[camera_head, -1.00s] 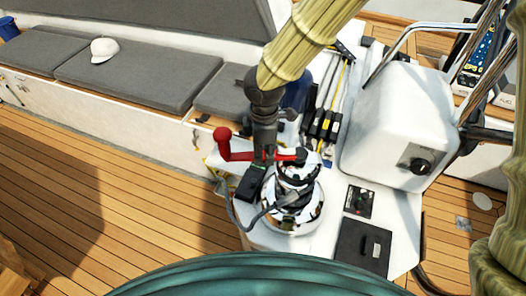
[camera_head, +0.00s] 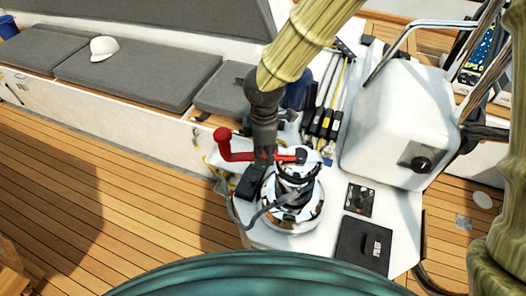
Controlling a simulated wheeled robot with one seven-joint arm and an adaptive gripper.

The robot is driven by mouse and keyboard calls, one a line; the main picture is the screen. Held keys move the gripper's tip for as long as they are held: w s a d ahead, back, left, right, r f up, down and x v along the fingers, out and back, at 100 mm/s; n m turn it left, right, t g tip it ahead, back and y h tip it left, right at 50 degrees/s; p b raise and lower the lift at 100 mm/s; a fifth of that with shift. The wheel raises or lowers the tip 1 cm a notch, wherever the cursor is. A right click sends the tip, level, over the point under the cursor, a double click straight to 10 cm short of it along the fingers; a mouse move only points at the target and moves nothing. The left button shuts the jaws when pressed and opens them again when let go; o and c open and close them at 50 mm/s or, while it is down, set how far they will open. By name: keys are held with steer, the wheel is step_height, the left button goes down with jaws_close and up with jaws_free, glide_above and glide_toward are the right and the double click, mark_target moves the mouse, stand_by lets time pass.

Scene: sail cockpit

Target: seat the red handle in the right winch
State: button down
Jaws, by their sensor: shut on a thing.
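The red handle (camera_head: 236,157) lies roughly level, with its knob at the left and its other end over the top of the chrome winch (camera_head: 293,205). My gripper (camera_head: 265,160) points down and is shut on the middle of the red handle's arm. The handle's dark end meets the winch top in the picture. I cannot tell how deep it sits in the socket. The winch stands on the white console, with a grey rope around its drum.
A white pod (camera_head: 395,120) with a black knob stands to the right, beside a row of rope clutches (camera_head: 325,122). A black hatch panel (camera_head: 363,245) lies in front. Grey cushions (camera_head: 140,65) and a white cap (camera_head: 104,48) are at the back left. The teak floor (camera_head: 120,190) is clear.

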steer(key=c, duration=0.7)
jaws_free()
steer(key=shift+r+p, duration=4.15)
steer(key=shift+r, duration=0.4)
